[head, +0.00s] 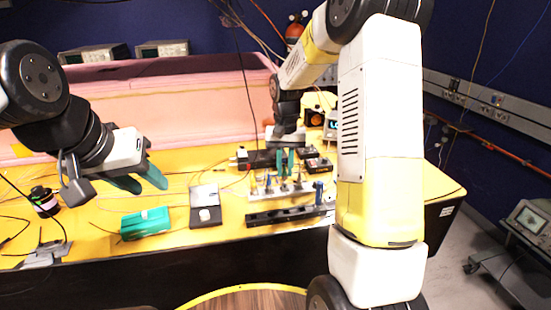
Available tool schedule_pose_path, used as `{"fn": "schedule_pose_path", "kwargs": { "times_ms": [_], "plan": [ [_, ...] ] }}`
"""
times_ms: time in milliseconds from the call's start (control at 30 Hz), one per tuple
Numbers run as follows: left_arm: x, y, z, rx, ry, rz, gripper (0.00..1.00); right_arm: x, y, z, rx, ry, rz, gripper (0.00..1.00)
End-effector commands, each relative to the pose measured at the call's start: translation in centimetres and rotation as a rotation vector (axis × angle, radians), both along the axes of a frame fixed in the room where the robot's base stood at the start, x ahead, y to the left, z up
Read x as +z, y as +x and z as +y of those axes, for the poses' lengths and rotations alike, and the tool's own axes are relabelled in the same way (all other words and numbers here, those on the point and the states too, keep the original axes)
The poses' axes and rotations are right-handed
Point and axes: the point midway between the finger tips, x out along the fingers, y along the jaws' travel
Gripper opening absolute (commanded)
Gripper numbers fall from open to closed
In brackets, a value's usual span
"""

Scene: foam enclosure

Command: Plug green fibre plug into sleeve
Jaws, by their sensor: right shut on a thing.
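My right gripper (286,162) points down over a pale stand (279,197) that carries several small upright fittings. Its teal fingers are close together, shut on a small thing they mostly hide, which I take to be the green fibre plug. The fingertips are just above the fittings; I cannot tell whether the held thing touches one. The sleeve is too small to single out among the fittings. My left gripper (153,184) is open and empty, above the yellow table (98,215) at the left.
A dark rail (285,216) lies in front of the stand. Left of it are an open dark case (205,208) and a teal box (145,223). Black boxes stand behind the stand, and a dark spool (43,200) is at far left. Loose cables cross the table. A pink foam wall (160,95) rises behind.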

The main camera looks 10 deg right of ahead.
Motion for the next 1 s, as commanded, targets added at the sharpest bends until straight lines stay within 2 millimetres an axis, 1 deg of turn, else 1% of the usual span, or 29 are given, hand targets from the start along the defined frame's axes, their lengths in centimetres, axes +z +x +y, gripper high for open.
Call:
{"fn": "schedule_pose_path", "kwargs": {
  "times_ms": [633, 1000],
  "plan": [
    [0.0, 0.0, 0.0, 0.0, 0.0, 0.0, 0.36, -0.19, 0.0, 0.0, 0.0, 0.0, 0.0, 0.0],
    [0.0, 0.0, 0.0, 0.0, 0.0, 0.0, 0.36, -0.9, 0.02, 0.01, 0.0, 0.0, 0.0, 0.0]
  ]
}}
